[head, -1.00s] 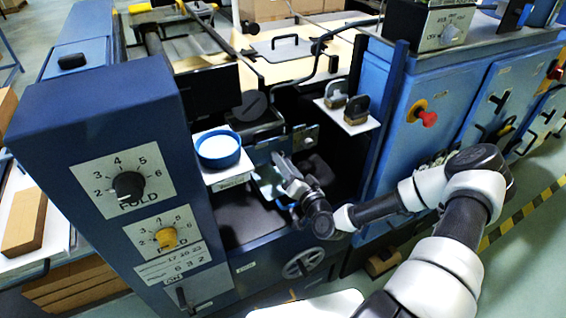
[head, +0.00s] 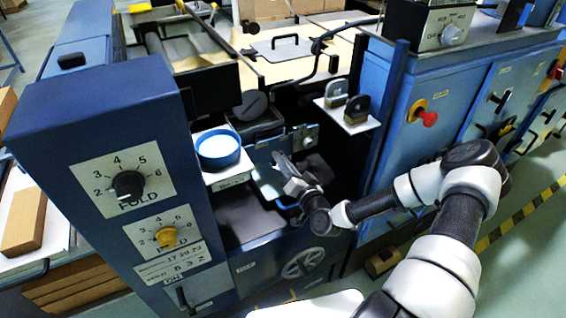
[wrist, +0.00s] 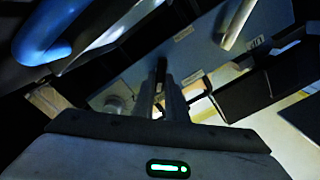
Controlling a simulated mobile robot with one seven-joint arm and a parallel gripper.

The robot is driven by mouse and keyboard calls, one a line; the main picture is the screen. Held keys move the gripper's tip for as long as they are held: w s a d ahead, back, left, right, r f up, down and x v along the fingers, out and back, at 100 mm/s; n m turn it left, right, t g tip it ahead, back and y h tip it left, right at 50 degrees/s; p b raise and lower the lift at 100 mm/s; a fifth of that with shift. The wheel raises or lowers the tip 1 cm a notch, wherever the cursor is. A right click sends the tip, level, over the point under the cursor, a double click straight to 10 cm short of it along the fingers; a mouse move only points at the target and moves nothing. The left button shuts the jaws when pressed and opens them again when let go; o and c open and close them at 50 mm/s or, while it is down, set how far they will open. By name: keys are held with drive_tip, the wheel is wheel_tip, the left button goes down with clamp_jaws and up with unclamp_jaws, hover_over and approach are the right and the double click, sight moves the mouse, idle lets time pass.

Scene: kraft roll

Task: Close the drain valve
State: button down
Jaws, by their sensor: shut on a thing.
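My gripper (head: 280,160) reaches into the dark bay of the blue machine, beside a grey-blue plate (head: 267,184). In the wrist view my gripper's fingers (wrist: 163,82) are close together around a slim dark piece (wrist: 160,68), which appears to be the drain valve's lever. Its far end and body are hard to make out in the shadow. The head view does not show the held piece clearly, since my gripper covers that spot.
A blue round dish (head: 218,150) sits on a small shelf left of my gripper. A spoked handwheel (head: 303,263) is below. A red knob (head: 428,118) is on the right cabinet.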

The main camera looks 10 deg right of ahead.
drive_tip(key=n+b, duration=1)
drive_tip(key=n, duration=0.1)
drive_tip(key=a+n+b, duration=0.1)
drive_tip(key=n+b, duration=0.4)
drive_tip(key=n, duration=0.1)
drive_tip(key=shift+s, duration=0.15)
drive_tip(key=shift+n+b, duration=0.3)
drive_tip(key=shift+n, duration=0.1)
drive_tip(key=c, duration=1.8)
unclamp_jaws()
